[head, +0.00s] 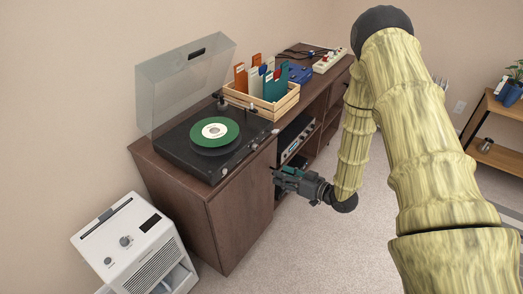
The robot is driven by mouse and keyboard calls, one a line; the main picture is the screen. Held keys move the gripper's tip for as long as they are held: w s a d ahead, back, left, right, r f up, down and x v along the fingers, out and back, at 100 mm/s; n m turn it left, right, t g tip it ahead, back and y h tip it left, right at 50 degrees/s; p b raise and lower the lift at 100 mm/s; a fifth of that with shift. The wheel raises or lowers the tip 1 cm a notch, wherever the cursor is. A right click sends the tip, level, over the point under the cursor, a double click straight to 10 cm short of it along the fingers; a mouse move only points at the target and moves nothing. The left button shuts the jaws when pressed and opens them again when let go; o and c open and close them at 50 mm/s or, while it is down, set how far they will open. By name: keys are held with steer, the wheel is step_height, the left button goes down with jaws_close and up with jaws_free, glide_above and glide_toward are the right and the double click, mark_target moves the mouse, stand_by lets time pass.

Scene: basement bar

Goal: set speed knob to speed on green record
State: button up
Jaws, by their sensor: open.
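A black record player (185,150) with its clear lid (185,80) raised stands on the left end of a brown wooden cabinet (240,205). A green record (229,138) with a pale centre label (214,131) lies on its platter. Small knobs (255,145) show along the player's front right edge; their markings are too small to read. My gripper (277,179) is open and empty in front of the cabinet, below its top and to the right of the player. It is apart from the player.
A wooden crate (285,104) with upright record sleeves stands on the cabinet, right of the player. Farther right are a blue device (299,74) and a pale device (327,62). A white appliance (150,255) stands at the lower left. Carpet at the lower middle is clear.

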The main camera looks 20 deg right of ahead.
mark_target(257, 148)
step_height(257, 148, up, 6)
steer(key=w+d+f+n+y, duration=0.1)
steer(key=w+d+n+y, duration=0.1)
steer(key=y, duration=0.1)
steer(key=shift+m, duration=0.3)
steer(key=p+x, duration=0.1)
steer(key=x, duration=0.4)
steer(key=p+x, duration=0.1)
steer(key=x, duration=0.4)
steer(key=shift+w+a+r, duration=0.2)
steer(key=shift+a, duration=0.05)
jaws_close()
